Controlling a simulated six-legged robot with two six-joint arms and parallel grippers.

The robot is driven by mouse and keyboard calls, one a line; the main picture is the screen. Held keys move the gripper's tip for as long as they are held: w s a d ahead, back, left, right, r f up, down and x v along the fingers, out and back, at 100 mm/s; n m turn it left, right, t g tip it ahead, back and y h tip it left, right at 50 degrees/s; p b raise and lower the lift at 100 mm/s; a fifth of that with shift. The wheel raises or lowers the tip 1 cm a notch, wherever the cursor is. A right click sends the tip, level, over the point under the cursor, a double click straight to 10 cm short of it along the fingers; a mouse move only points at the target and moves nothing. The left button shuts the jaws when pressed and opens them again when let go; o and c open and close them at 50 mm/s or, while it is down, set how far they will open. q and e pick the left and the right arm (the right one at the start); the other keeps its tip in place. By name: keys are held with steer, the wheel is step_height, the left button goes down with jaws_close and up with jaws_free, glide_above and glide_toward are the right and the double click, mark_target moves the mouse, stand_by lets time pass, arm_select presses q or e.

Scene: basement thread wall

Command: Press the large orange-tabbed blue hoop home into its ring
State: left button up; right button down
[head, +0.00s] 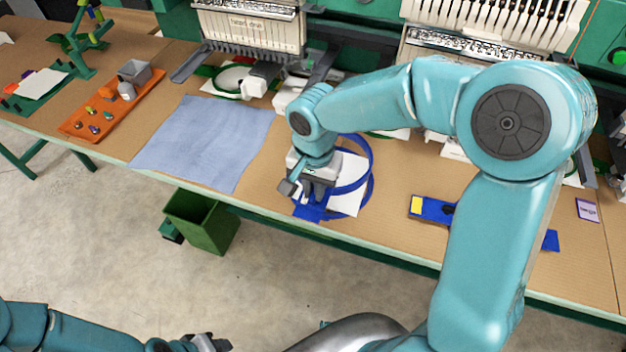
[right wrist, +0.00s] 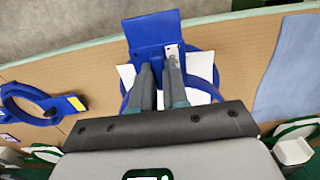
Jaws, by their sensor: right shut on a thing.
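My right gripper (head: 314,190) is shut on the blue hoop (head: 371,160), whose arc stands out to the right of the fingers. The hoop appears raised and tilted above a lower blue ring with a flat blue bracket (head: 312,213). White fabric (head: 350,199) lies between them. In the right wrist view the fingers (right wrist: 160,70) point at the bracket (right wrist: 150,32), with a blue arc (right wrist: 207,66) beside them. The grip hides the orange tab, and I cannot tell contact between hoop and ring. My left gripper (head: 207,343) is at the bottom edge, its jaw unclear.
A second blue ring piece with a yellow tab (head: 416,206) lies to the right, partly behind my arm. A blue cloth (head: 208,140) and orange tray (head: 95,122) lie left. Embroidery machines (head: 250,30) stand behind. A green bin (head: 205,222) stands below the table's front edge.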

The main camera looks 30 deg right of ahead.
mark_target(314, 206)
steer(key=shift+s+a+f+b, duration=0.15)
steer(key=shift+f+b, duration=0.25)
steer(key=shift+f, duration=0.2)
step_height(314, 206, down, 4)
steer(key=b, duration=0.2)
steer(key=shift+r+b, duration=0.25)
steer(key=shift+b, duration=0.05)
steer(key=shift+f+b, duration=0.3)
steer(key=shift+s, duration=0.1)
steer(key=shift+f+b, duration=0.3)
steer(key=shift+b, duration=0.15)
stand_by(0.4)
